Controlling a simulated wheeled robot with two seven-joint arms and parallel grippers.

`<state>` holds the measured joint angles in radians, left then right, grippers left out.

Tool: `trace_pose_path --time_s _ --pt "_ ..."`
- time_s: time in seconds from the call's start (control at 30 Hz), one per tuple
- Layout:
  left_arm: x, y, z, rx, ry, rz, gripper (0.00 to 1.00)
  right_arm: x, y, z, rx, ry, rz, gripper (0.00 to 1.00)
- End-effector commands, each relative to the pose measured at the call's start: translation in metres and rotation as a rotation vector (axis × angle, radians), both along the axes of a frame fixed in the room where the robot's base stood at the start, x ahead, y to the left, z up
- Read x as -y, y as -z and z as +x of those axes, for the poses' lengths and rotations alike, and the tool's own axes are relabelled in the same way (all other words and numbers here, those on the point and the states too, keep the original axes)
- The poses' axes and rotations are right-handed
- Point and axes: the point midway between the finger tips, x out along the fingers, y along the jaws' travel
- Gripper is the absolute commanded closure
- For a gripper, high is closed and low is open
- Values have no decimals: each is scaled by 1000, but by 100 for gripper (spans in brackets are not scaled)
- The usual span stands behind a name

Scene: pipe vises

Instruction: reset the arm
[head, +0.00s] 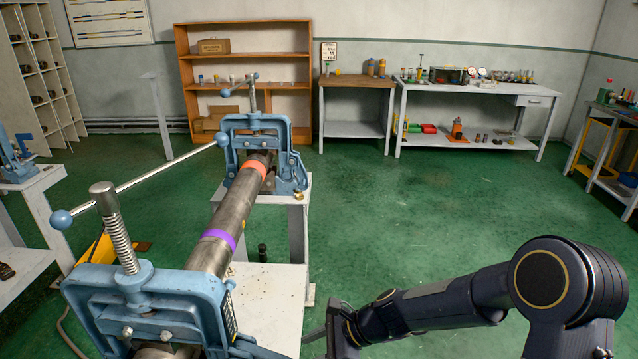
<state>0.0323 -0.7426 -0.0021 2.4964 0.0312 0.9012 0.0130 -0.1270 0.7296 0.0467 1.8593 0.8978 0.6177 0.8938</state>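My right arm (440,305) comes in from the lower right, dark blue-black, and reaches left to the bottom middle of the head view. Its far end is cut off at the bottom edge, so the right gripper's fingers do not show. My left arm and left gripper are not in view. A long grey pipe (232,215) with a purple band and an orange band runs through two blue pipe vises. The near vise (150,300) is at the lower left, and the far vise (262,140) is beyond it. My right arm is to the right of the near vise, apart from it.
The vises stand on grey-white stands (270,300). A wooden shelf (245,70) and workbenches (475,90) line the back wall. Green floor (420,210) is open in the middle and right.

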Motion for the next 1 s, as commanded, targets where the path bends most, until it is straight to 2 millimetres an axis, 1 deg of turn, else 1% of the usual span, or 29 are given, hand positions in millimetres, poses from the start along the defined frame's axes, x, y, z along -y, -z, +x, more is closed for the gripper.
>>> trace_pose_path --time_s 0.03,0.07,0.1,0.17,0.2,0.27,0.3,0.37,0.4,0.53,0.6,0.7,0.83,0.9,1.0 --pt "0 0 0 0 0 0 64 14 -19 -2 69 -29 -11 55" --pt "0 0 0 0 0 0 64 22 -30 -5 116 -55 -20 55" --pt "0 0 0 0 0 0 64 35 -46 -11 186 -97 -38 55" --pt "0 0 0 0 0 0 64 55 -68 -22 298 -166 -72 55" --pt "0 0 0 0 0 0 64 69 -82 -32 371 -213 -98 55" --pt "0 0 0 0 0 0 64 88 -99 -47 476 -284 -144 55" --pt "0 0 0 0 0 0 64 101 -109 -59 545 -331 -177 55" --pt "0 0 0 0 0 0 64 119 -122 -77 640 -401 -232 55" --pt "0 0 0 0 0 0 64 131 -129 -89 701 -447 -272 55" --pt "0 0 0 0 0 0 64 165 -143 -132 877 -598 -414 55" --pt "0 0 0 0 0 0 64 181 -145 -154 956 -680 -499 55" --pt "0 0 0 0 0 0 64 200 -144 -181 1039 -785 -611 55" --pt "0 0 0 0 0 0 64 216 -139 -205 1101 -887 -722 55" --pt "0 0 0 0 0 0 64 221 -136 -213 1115 -923 -758 55" --pt "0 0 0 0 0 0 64 224 -134 -218 1125 -948 -786 55"
